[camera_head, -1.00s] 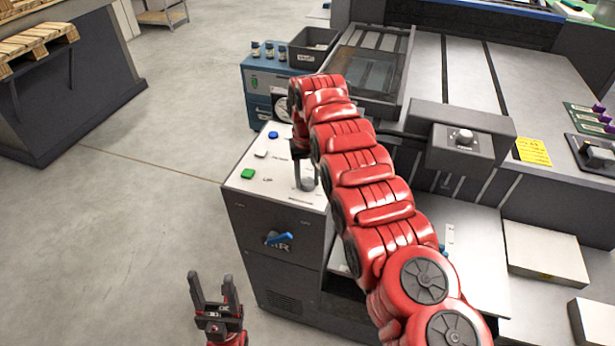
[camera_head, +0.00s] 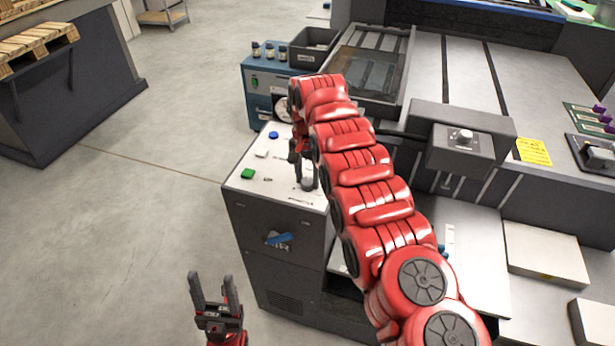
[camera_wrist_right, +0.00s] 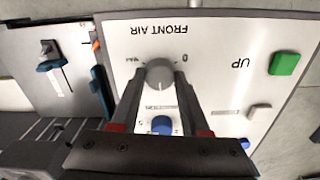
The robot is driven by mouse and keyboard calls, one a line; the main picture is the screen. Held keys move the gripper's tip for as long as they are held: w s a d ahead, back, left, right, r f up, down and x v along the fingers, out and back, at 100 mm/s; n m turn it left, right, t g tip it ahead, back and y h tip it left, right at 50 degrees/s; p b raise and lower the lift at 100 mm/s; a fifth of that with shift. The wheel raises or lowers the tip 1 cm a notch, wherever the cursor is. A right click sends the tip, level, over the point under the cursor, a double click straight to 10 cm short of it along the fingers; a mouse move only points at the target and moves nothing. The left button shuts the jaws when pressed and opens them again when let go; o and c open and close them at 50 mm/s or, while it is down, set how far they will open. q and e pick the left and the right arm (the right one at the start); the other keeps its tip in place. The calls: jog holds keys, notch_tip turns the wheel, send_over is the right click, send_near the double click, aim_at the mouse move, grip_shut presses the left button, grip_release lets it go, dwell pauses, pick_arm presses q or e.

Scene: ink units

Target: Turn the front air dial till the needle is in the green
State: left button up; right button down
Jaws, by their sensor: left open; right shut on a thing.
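The front air dial is a grey round knob (camera_wrist_right: 160,73) with a pale mark, below the upside-down FRONT AIR label in the right wrist view. My right gripper (camera_wrist_right: 161,85) is shut on this dial, one finger at each side. In the head view, my right gripper (camera_head: 306,178) reaches down to the dial on the white panel top (camera_head: 262,178) of a dark cabinet. A round gauge (camera_head: 283,109) behind is partly covered by my right arm; its needle cannot be read. My left gripper (camera_head: 212,284) is open and empty above the floor, left of the cabinet.
A green button (camera_head: 247,173) and a blue button (camera_head: 273,135) sit on the panel. A blue handle (camera_head: 278,238) is on the cabinet's front. A blue knob (camera_wrist_right: 162,124) shows between my right fingers.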

aim_at(308, 181)
jog(key=shift+w+r, duration=0.1)
dwell(0.3)
jog(key=shift+c, duration=2)
grip_release()
jog(key=shift+r+p, duration=0.35)
jog(key=shift+r, duration=0.2)
notch_tip(308, 181, up, 16)
jog(key=p, duration=1.5)
jog(key=shift+r, duration=0.15)
